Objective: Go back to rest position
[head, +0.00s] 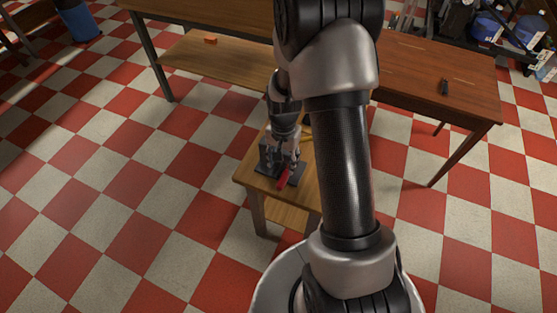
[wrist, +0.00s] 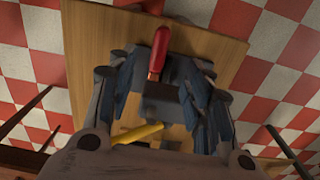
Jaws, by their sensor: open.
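My gripper (head: 283,163) points down over a small wooden table (head: 247,180) in the head view. In the wrist view my gripper (wrist: 160,85) has its fingers apart, on either side of a dark grey object whose shape I cannot make out. A red-handled item (wrist: 159,50) shows between and beyond the fingertips; it also shows in the head view (head: 283,180) at the gripper's tips. I cannot tell whether the fingers touch it. A yellow item (wrist: 138,133) lies nearer the palm side in the wrist view.
A long wooden table (head: 220,12) with a lower shelf (head: 215,60) stands behind. A blue bin (head: 79,20) stands at the far left. The checkered floor at left is clear.

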